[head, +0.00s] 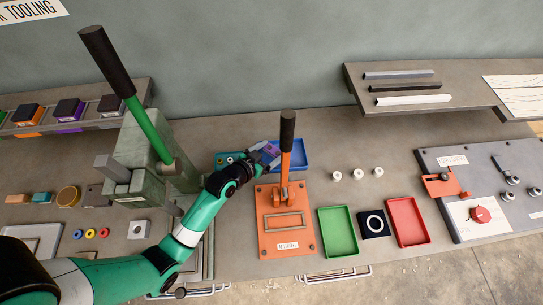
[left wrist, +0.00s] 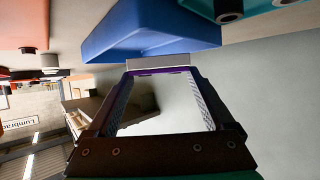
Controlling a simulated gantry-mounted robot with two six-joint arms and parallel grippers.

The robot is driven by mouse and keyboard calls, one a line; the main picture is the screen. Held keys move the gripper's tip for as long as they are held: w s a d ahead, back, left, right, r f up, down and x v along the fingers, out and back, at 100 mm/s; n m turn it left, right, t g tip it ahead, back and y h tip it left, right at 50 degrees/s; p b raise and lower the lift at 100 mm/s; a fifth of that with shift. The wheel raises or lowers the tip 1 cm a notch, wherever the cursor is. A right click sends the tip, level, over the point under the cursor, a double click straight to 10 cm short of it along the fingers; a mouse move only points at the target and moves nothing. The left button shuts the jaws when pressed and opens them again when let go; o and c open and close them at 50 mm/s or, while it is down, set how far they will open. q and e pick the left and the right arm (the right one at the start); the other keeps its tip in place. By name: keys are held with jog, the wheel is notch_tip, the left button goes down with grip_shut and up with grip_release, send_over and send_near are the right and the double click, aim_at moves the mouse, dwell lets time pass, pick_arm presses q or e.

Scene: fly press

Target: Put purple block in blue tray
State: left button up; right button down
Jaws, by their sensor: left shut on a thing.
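My left gripper (head: 265,152) reaches from the left to the left side of the blue tray (head: 297,156). It is shut on the purple block (head: 272,149), which shows only as a small purple patch at the fingertips. In the left wrist view, a thin purple edge of the block (left wrist: 160,70) spans between the fingertips, just beside the blue tray (left wrist: 150,32). The gripper hides the tray's left end, and I cannot tell whether the block is over the rim. My right gripper is not in view.
An orange lever press (head: 286,220) stands right in front of the blue tray, its upright lever (head: 287,135) overlapping the tray in the head view. A green press (head: 150,150) stands left. A green tray (head: 338,232) and a red tray (head: 407,222) lie to the right.

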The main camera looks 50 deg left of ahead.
aim_at(271, 156)
pick_arm(q)
jog(key=shift+f+b, duration=0.3)
jog(key=shift+f, duration=1.2)
jog(key=shift+f, duration=0.15)
jog(key=o, duration=1.3)
jog(key=shift+o, duration=0.2)
jog(key=shift+r, duration=0.3)
jog(key=p+v, duration=0.2)
jog(key=v, duration=1)
jog(key=shift+f+p, duration=0.1)
jog(key=shift+p, duration=0.3)
